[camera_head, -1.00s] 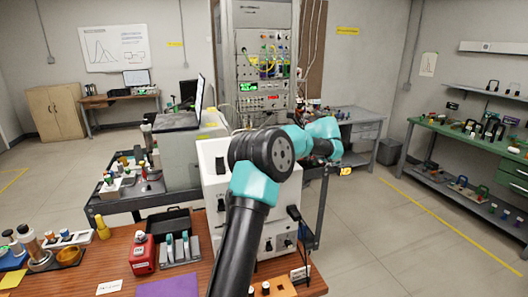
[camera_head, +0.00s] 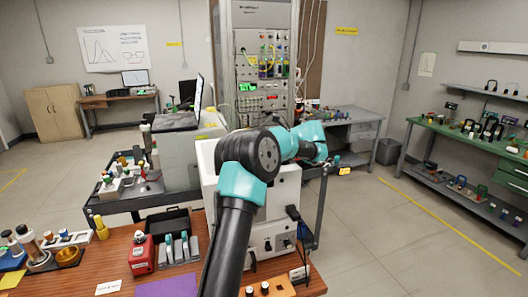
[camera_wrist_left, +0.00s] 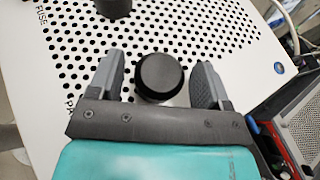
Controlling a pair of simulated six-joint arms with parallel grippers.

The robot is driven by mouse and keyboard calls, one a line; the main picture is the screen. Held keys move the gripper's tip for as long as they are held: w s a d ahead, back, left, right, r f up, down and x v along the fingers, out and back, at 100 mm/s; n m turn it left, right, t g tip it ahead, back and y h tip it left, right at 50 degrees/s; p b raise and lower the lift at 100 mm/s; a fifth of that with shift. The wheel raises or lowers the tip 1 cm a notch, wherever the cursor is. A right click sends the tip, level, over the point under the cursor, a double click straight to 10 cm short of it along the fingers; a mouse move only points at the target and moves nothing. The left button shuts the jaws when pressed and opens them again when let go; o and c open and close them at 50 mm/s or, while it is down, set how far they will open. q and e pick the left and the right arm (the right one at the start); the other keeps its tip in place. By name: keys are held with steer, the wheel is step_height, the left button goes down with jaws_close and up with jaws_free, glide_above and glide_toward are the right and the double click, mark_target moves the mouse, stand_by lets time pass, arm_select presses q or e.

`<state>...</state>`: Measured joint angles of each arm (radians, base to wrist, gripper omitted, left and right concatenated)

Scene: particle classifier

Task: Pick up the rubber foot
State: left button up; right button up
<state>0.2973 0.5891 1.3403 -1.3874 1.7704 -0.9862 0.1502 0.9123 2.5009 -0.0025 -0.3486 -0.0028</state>
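The rubber foot (camera_wrist_left: 160,76) is a round black knob-like disc on a white perforated panel (camera_wrist_left: 60,65) in the left wrist view. My left gripper (camera_wrist_left: 160,82) is open, with one grey finger on each side of the foot and a gap on both sides. A second black foot (camera_wrist_left: 114,6) is cut off at the top edge. In the head view, an arm crosses above the white instrument box (camera_head: 262,210); its fingertips and the foot are hidden there. My right gripper is not in view.
A red device (camera_head: 142,256) and a dark tool holder (camera_head: 180,246) stand on the wooden bench (camera_head: 120,245) left of the box. A grey box with a laptop (camera_head: 178,122) stands behind. Cables (camera_wrist_left: 290,25) and a red-framed unit (camera_wrist_left: 300,130) lie right of the panel.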

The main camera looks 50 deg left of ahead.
arm_select(q)
steer(key=c, duration=0.8)
steer(key=shift+r, duration=0.1)
steer(key=shift+c, duration=0.2)
steer(key=shift+r, duration=1.45)
steer(key=shift+d+r, duration=0.1)
steer(key=shift+r, duration=0.2)
steer(key=s+d+r, duration=0.1)
steer(key=s+d, duration=0.9)
steer(key=d, duration=0.2)
steer(key=shift+s+r, duration=0.15)
steer(key=shift+s, duration=0.15)
steer(key=shift+w, duration=0.1)
